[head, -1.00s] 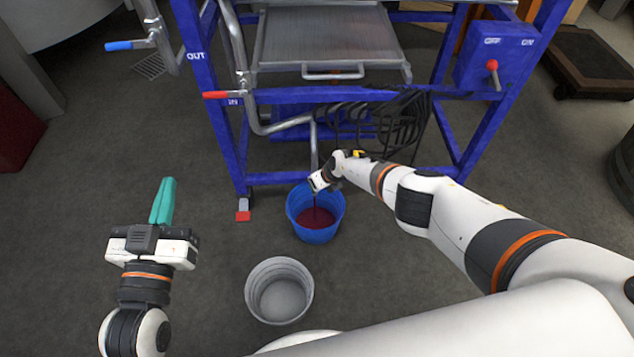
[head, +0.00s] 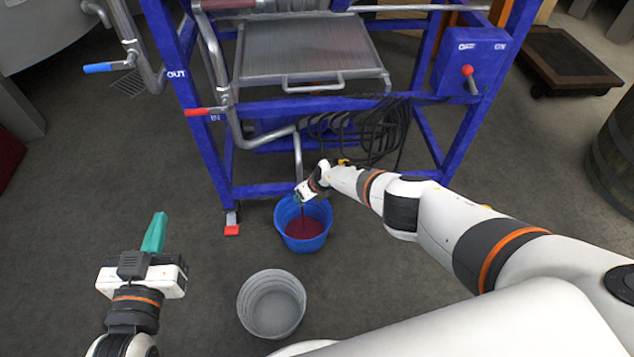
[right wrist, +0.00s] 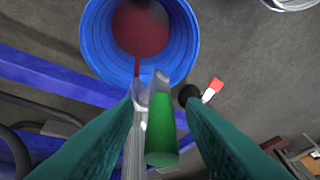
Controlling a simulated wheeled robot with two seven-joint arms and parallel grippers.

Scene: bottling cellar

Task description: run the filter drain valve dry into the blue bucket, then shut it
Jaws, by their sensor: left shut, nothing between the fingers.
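The blue bucket (head: 305,245) stands on the floor under the filter's drain pipe (head: 298,160) and holds dark red liquid (right wrist: 140,28). A thin red stream (right wrist: 137,66) runs from the drain spout into it. The drain valve's green handle (right wrist: 162,135) shows in the right wrist view. My right gripper (right wrist: 160,108) has its teal fingers on either side of the handle, with a gap visible on both sides. In the head view my right gripper (head: 307,190) is at the bucket's rim and partly hides the valve. My left gripper (head: 158,218) is shut and empty, well left of the bucket.
A grey bucket (head: 248,302) stands in front of the blue one. A barrel (head: 612,155) stands at right.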

